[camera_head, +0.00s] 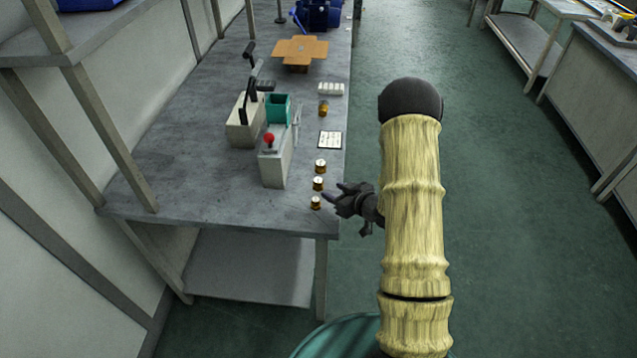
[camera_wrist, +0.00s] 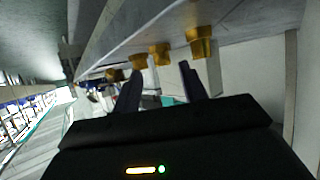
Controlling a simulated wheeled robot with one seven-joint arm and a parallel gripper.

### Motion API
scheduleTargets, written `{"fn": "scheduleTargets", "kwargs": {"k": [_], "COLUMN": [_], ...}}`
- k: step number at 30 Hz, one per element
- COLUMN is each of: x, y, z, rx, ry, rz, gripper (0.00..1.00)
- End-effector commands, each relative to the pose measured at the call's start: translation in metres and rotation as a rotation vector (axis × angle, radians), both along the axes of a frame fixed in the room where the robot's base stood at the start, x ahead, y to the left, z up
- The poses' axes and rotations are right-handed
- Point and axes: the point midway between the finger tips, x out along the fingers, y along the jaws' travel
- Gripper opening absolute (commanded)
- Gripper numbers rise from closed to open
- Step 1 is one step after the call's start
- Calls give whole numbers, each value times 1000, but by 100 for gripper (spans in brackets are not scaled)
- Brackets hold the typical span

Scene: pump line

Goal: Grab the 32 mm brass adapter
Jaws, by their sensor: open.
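Three brass adapters stand upright in a row near the bench's right edge: the far one (camera_head: 321,167), the middle one (camera_head: 318,184) and the near one (camera_head: 315,203). Their sizes cannot be read, so I cannot tell which is 32 mm. My gripper (camera_head: 335,194) is open and empty, just right of the middle and near adapters, at the bench edge. The wrist view is turned over; brass pieces show there beyond my fingers (camera_wrist: 160,84), the largest-looking one (camera_wrist: 200,43) at right and others (camera_wrist: 160,54), (camera_wrist: 138,62) to its left.
A white printed card (camera_head: 330,140) lies beyond the adapters, with another brass piece (camera_head: 323,108) and a white block (camera_head: 330,89) farther back. A grey fixture with a red knob (camera_head: 269,138) stands left of the row. The bench's front left (camera_head: 210,190) is clear.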

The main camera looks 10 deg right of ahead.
Motion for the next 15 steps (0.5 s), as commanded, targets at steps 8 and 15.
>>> {"fn": "scheduleTargets", "kwargs": {"k": [8,15], "x": [12,14], "y": [6,8], "z": [-6,-7], "rx": [-1,-1], "ry": [0,1], "rz": [0,1], "gripper": [43,43]}}
